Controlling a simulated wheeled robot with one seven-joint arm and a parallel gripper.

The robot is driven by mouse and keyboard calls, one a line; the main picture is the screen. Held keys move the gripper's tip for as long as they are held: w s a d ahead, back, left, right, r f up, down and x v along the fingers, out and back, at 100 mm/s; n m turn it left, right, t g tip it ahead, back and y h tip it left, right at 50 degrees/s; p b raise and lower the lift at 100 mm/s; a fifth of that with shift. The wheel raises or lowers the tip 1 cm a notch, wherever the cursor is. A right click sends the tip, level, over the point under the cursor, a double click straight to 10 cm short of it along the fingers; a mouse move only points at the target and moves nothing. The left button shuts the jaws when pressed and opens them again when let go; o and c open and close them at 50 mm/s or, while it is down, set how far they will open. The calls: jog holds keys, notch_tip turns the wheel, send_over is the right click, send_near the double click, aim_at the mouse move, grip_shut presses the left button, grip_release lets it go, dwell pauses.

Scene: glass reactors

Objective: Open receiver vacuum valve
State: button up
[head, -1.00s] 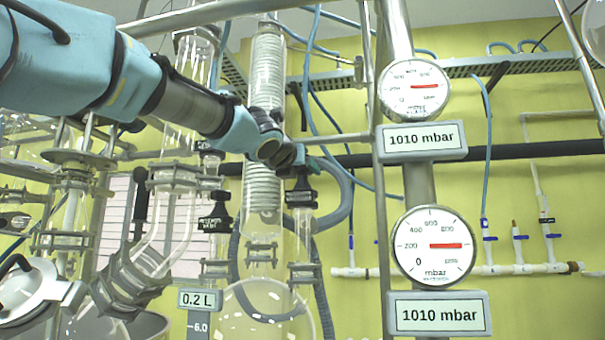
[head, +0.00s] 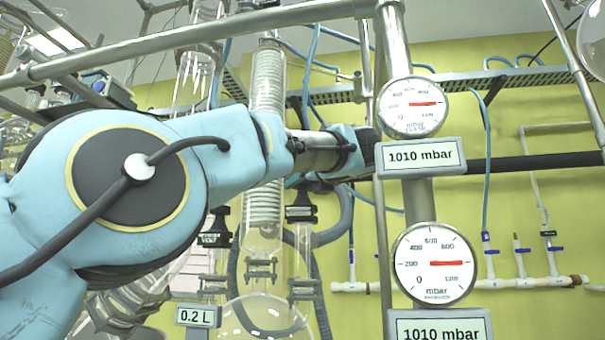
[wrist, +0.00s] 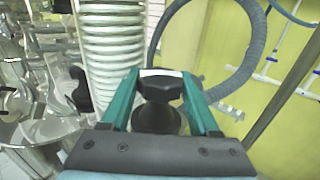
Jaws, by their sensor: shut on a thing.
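A black valve knob (wrist: 160,88) with a pale strip along its top edge sits between the two teal fingers of my gripper (wrist: 160,84) in the wrist view. The fingers are closed on its sides. In the head view the labelled black valve (head: 300,208) stands upright on the glass neck above the round receiver flask (head: 262,318). My gripper (head: 306,183) is at the top of this valve, partly hidden behind my own arm. I cannot read the label or tell the turn of the knob.
A second black valve (head: 215,236) stands to the left. The ribbed glass condenser (wrist: 110,50) and the grey hose (wrist: 243,60) are close by. A metal post with two round gauges (head: 413,106) (head: 433,264), both showing 1010 mbar displays, stands at the right.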

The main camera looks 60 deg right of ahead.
jog(key=n+t+y+p, duration=0.1)
jog(key=p, duration=0.1)
jog(key=n+y+p, duration=0.1)
jog(key=y+p, duration=0.1)
jog(key=shift+r+n+t+y, duration=0.3)
jog(key=shift+t, duration=0.1)
jog(key=shift+f+n+y+p, duration=0.1)
jog(key=shift+n+y+p, duration=0.2)
jog(key=shift+y+p, duration=0.35)
jog(key=shift+f+t+p, duration=0.15)
jog(key=shift+t+p, duration=0.15)
jog(key=shift+p, duration=0.05)
